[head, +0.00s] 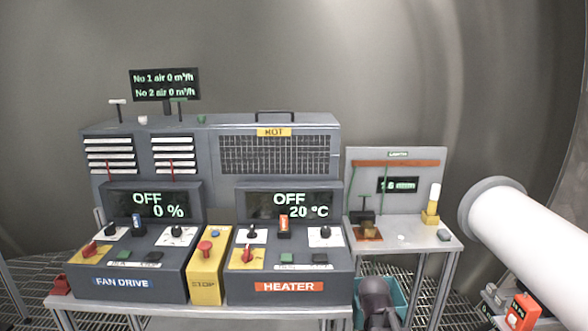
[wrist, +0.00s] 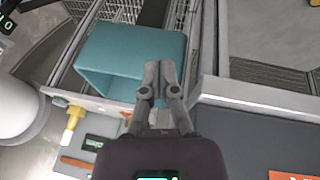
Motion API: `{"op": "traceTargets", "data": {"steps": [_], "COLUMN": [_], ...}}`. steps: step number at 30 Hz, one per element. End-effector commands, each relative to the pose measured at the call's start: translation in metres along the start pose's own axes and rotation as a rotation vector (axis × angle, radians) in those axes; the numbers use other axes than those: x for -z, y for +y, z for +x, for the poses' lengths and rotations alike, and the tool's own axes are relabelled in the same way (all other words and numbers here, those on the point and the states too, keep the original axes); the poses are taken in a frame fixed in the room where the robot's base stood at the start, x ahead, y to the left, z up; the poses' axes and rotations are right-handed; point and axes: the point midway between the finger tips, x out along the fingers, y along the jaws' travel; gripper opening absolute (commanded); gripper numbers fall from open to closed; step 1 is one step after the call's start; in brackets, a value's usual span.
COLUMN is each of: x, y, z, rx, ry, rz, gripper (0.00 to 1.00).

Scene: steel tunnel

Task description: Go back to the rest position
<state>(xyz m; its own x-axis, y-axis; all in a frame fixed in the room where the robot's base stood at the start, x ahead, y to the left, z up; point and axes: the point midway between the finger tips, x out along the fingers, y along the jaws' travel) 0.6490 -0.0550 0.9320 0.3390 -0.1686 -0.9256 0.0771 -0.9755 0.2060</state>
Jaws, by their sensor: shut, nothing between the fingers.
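My gripper (wrist: 159,70) is shut in the wrist view, with its two grey fingertips together and nothing between them. The fingertips overlap the edge of a teal crate (wrist: 112,47) in that picture; I see no sign of contact. The open crate also shows in the head view, low under the right-hand bench (head: 400,296). A dark rounded shape (head: 375,298) stands in front of the crate there; I cannot tell for certain whether it is my gripper.
The fan drive console (head: 125,283) and heater console (head: 287,288) flank a yellow stop box (head: 206,276). The lighting panel (head: 398,160) stands at right, with a yellow-based lamp (head: 431,205) before it. A large white cylinder (head: 525,235) fills the right side.

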Motion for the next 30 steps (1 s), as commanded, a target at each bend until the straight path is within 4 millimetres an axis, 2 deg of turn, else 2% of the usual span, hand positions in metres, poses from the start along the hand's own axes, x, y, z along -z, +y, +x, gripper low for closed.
{"op": "traceTargets", "data": {"steps": [1,3,6,10,15,30], "x": [-0.022,-0.045,-0.072,-0.094,-0.104,-0.103], "y": [-0.013,-0.028,-0.045,-0.06,-0.066,-0.066], "z": [-0.004,-0.009,-0.018,-0.026,-0.03,-0.03], "rx": [0.034,0.081,0.132,0.175,0.193,0.192], "ry": [-0.052,-0.128,-0.22,-0.301,-0.34,-0.338], "rz": [0.022,0.051,0.08,0.103,0.113,0.112], "gripper": [0.0,0.0,0.0,0.0,0.0,0.0]}}
